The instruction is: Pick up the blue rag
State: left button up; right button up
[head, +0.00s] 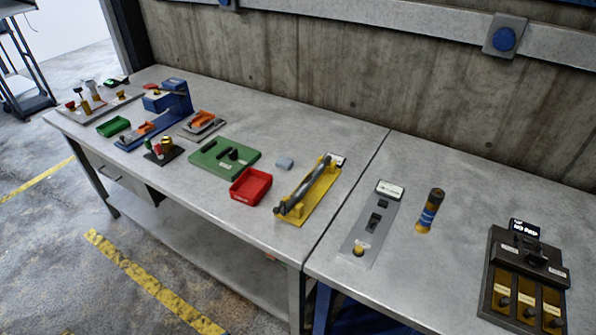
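A small pale grey-blue item (285,164), which looks like the blue rag, lies on the left workbench (330,135). It sits between the green plate (222,156) and the yellow fixture (308,192), a little behind the red tray (251,188). It is small in the picture, so its folds and texture cannot be made out. It lies apart from the things around it. Neither of my grippers is in the head view.
The yellow fixture with a dark bar stands close to the right of the rag. A blue press (172,98) and an orange tray (204,118) are further left. The right bench holds a grey switch panel (372,222), a cylinder (430,210) and a dark box (525,280). Bench behind the rag is clear.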

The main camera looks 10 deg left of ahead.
aim_at(284, 163)
jog(key=j+z, duration=0.15)
jog(key=z, duration=0.2)
jog(key=j+z, duration=0.15)
jog(key=z, duration=0.2)
jog(key=j+z, duration=0.15)
jog(key=z, duration=0.2)
jog(key=j+z, duration=0.2)
jog(key=j, duration=0.15)
jog(key=k+j+z, duration=0.2)
jog(key=j, duration=0.15)
jog(key=j+z, duration=0.15)
jog(key=j, duration=0.25)
